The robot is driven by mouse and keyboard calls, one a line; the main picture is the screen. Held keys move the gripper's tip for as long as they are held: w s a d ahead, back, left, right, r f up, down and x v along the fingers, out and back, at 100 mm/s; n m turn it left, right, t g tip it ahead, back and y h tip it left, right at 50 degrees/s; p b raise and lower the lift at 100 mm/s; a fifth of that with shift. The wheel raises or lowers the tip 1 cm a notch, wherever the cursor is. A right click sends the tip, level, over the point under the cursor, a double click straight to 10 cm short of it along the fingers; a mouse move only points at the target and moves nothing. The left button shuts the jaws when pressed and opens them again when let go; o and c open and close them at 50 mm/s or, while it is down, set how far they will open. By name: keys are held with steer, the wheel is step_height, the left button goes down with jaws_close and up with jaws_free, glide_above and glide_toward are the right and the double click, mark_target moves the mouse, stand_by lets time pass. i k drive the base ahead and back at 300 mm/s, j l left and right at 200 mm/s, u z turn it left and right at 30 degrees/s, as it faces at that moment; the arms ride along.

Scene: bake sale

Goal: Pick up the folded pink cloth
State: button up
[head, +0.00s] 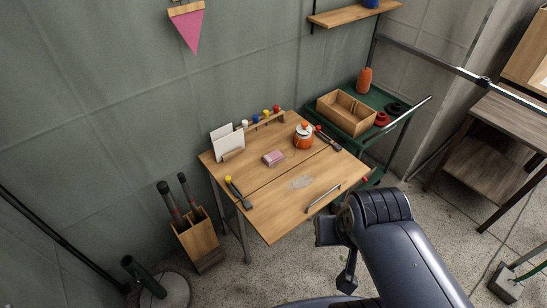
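The folded pink cloth (273,158) is a small pink block-like bundle lying near the middle of the wooden table (265,218), left of an orange pot. My dark arm reaches in from the lower right, in front of the table. The part that looks like my gripper (347,283) hangs low over the floor beyond the table's front right side. It is well apart from the cloth, and its fingers are too small and dark to read.
The orange pot (303,136), a yellow-ended tool (237,191) and white cards (228,142) stand or lie on the table. A green cart (397,126) holding a wooden box (346,112) stands behind right. A wooden bin (199,239) stands left. The tabletop before the cloth is largely clear.

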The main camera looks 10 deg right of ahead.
mark_target(272, 158)
steer(key=i+j+z, duration=0.35)
steer(key=i, duration=0.2)
steer(key=i+j+z, duration=0.35)
steer(key=i+j, duration=0.05)
steer(key=i, duration=0.05)
